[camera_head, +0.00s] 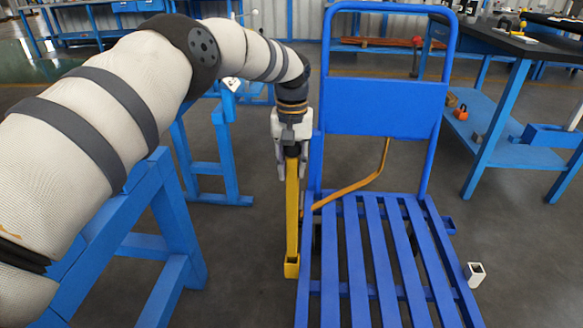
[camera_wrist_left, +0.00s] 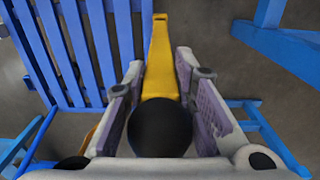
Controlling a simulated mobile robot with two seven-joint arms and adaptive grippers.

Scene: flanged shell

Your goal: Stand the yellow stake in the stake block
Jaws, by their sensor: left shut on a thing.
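The yellow stake (camera_head: 292,210) hangs nearly upright from my left gripper (camera_head: 291,165), beside the left edge of the blue cart. The gripper is shut on its upper part. In the left wrist view the stake (camera_wrist_left: 160,70) runs away from between the fingers (camera_wrist_left: 160,95), with a dark round knob (camera_wrist_left: 160,128) at its near end. The stake's lower end meets a small yellow box-like piece (camera_head: 291,268) at the cart's side. I cannot tell whether the end is inside it, or whether this piece is the stake block. My right gripper is out of view.
The blue slatted cart (camera_head: 357,260) with its tall handle frame (camera_head: 388,107) stands close right of the stake. An orange bent strip (camera_head: 350,188) lies against it. A white hollow block (camera_head: 475,273) is at its right side. Blue trestles (camera_head: 176,235) stand at left.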

